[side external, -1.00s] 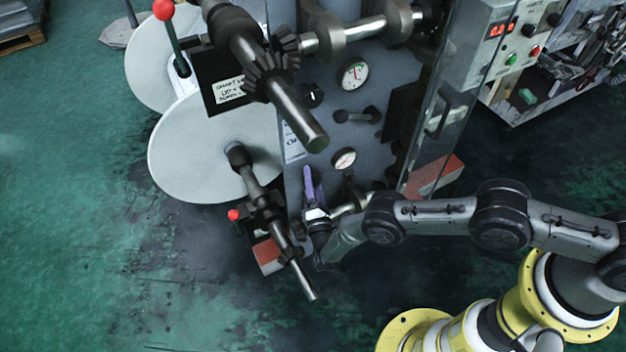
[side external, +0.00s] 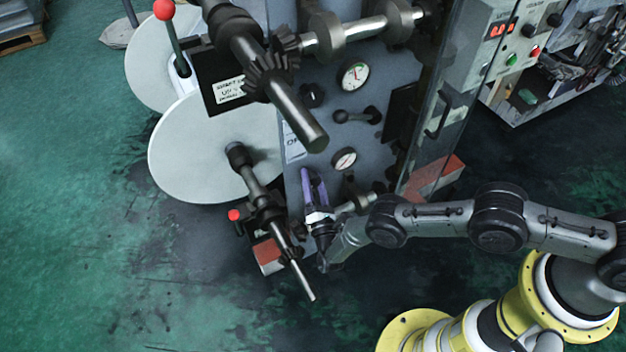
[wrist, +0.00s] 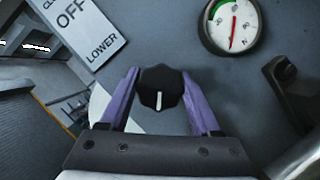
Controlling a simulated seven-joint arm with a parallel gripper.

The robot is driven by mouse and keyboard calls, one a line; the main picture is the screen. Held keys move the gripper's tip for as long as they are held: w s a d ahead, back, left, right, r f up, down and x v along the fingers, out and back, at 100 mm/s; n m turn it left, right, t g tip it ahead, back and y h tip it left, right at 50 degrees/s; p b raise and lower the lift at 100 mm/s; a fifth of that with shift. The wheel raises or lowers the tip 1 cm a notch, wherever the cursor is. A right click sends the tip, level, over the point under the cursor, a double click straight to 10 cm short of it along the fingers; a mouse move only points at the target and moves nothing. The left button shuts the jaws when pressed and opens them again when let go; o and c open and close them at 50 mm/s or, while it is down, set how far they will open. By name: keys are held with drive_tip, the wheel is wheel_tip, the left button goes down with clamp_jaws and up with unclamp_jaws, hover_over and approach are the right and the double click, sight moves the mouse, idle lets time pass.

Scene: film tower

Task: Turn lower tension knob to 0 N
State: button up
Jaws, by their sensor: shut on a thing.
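The lower tension knob (wrist: 160,88) is black with a white pointer mark, which points down in the wrist view. My gripper (wrist: 160,76) has purple fingers, one on each side of the knob, shut on it. In the side external view my gripper (side external: 312,176) reaches up to the lower panel, and its fingers hide the knob. A round white gauge (wrist: 233,24) with a green arc sits up and right of the knob; its red needle points down. The lower gauge (side external: 344,160) is also in the side view. A white label (wrist: 80,27) reads OFF and LOWER.
A dark shaft with a gear (side external: 270,215) sticks out left of my gripper. A larger shaft (side external: 285,100) juts out above. A dark handle (wrist: 290,90) stands right of the knob. An upper gauge (side external: 354,76) and upper knob (side external: 312,95) sit higher on the panel.

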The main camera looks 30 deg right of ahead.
drive_tip(key=o, duration=1.4)
drive_tip(key=shift+c, duration=0.2)
drive_tip(key=shift+s, duration=0.1)
drive_tip(key=v, duration=1.3)
drive_tip(key=shift+s, duration=0.3)
drive_tip(key=shift+a+f, duration=0.1)
drive_tip(key=shift+a, duration=0.05)
